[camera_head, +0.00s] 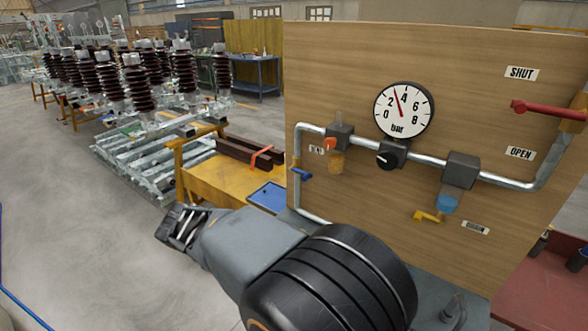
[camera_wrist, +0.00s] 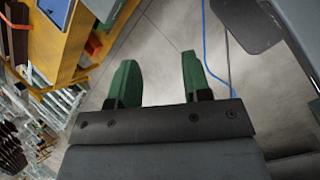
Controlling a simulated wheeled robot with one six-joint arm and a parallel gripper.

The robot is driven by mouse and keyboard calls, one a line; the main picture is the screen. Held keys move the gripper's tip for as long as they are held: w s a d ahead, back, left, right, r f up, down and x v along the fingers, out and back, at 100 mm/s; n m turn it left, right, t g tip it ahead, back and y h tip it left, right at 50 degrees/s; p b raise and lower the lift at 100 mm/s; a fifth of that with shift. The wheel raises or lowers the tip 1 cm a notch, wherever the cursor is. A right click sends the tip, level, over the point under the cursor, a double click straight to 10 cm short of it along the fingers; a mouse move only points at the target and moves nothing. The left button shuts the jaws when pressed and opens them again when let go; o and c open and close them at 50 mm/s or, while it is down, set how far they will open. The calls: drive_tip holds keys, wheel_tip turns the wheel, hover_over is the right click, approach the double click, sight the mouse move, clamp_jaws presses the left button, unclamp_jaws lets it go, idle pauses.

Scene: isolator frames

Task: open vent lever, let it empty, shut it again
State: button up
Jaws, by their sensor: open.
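A wooden panel (camera_head: 460,60) carries a metal pipe run. A blue lever (camera_head: 302,174) sits on the pipe at its left end. A small label (camera_head: 316,150) beside it is partly covered and hard to read. An orange knob (camera_head: 330,144) is on the left block above an amber bowl (camera_head: 337,162). The gauge (camera_head: 403,110) needle points between 2 and 4 bar. A red lever (camera_head: 548,109) at the right lies level near the SHUT label (camera_head: 522,73), above the OPEN label (camera_head: 520,153). My gripper (camera_head: 178,230) is open and empty, left of the panel, its green fingers apart in the wrist view (camera_wrist: 157,78).
A yellow lever (camera_head: 428,216) is by the DRAIN label (camera_head: 475,228), under a blue bowl (camera_head: 447,203). A yellow bench (camera_head: 225,183) with a blue tray (camera_head: 268,197) stands left of the panel. A red surface (camera_head: 545,285) is at lower right.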

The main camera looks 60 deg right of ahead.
drive_tip(key=d+r+n+g+h+p, duration=0.2)
drive_tip(key=d+r+n+g+h, duration=0.15)
drive_tip(key=d+n, duration=0.45)
drive_tip(key=n+h+p, duration=0.2)
drive_tip(key=n+h, duration=0.3)
drive_tip(key=n, duration=0.3)
approach(305, 176)
drive_tip(key=shift+g, duration=0.55)
drive_tip(key=x, duration=0.3)
drive_tip(key=p+x, duration=0.1)
drive_tip(key=x, duration=0.3)
drive_tip(key=f+p+x, duration=0.1)
drive_tip(key=x, duration=0.2)
drive_tip(key=shift+w+d+f, duration=0.1)
drive_tip(key=shift+w, duration=0.25)
drive_tip(key=shift+s+d+f, duration=0.2)
drive_tip(key=shift+d, duration=0.45)
drive_tip(key=shift+h, duration=0.25)
drive_tip(key=shift+c, duration=0.2)
drive_tip(key=shift+r, duration=0.1)
clamp_jaws()
